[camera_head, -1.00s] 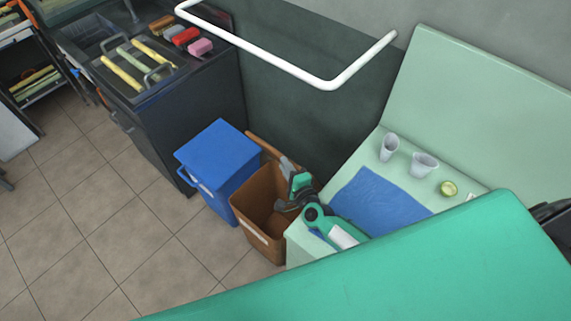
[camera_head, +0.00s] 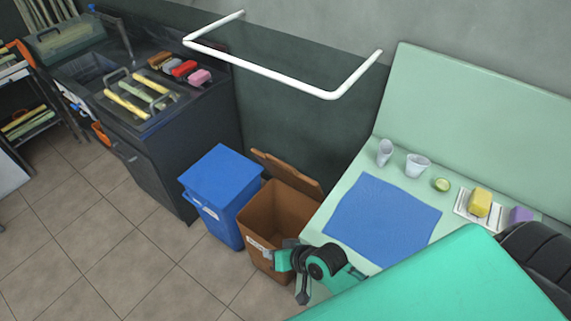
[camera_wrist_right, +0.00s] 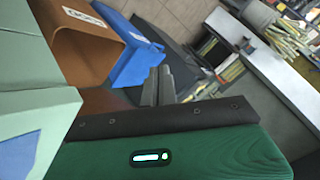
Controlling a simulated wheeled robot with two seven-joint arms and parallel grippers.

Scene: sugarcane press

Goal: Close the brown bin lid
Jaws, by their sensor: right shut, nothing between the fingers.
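The brown bin (camera_head: 256,222) stands on the floor between the blue bin and the pale green counter. Its brown lid (camera_head: 287,173) is open, tilted up at the back near the dark wall. The bin's open mouth faces up. My right gripper (camera_head: 303,295) is at the bin's front right corner, low and away from the lid, covering part of the bin's front. In the right wrist view its grey fingers (camera_wrist_right: 158,86) are together with nothing between them, and the brown bin (camera_wrist_right: 80,48) shows at upper left. My left gripper is out of view.
A blue bin (camera_head: 220,180) with its lid down stands left of the brown bin. The counter (camera_head: 330,190) with a blue cloth (camera_head: 382,215) and cups is close on the right. A white rail (camera_head: 265,73) juts from the wall above. Floor in front is clear.

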